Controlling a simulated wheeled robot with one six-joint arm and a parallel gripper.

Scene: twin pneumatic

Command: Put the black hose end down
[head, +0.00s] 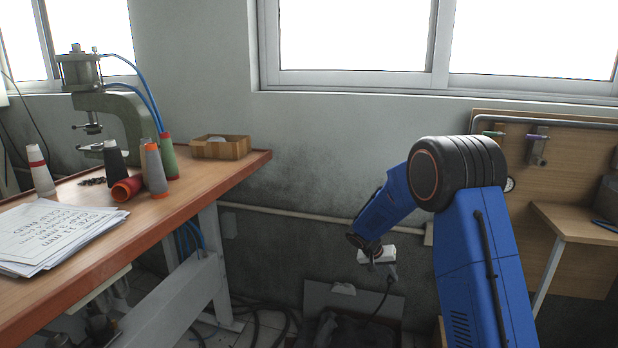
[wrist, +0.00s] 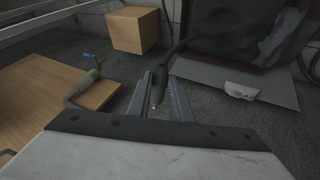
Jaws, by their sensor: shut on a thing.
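The black hose end (wrist: 157,92) is between the two fingers of my gripper (wrist: 160,98) in the wrist view. Its pale tip points toward the camera. The hose behind it curves up and away to the right. In the head view my gripper (head: 385,268) is low at the end of my blue arm, in front of the grey wall. The black hose (head: 381,304) hangs from it toward the floor. The fingers are shut on the hose end; their contact is hard to see in the head view.
A grey panel (wrist: 240,84) with a dark object lies on the floor beyond the gripper. A workbench (head: 185,205) stands at left, and a wooden board (head: 570,265) at right.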

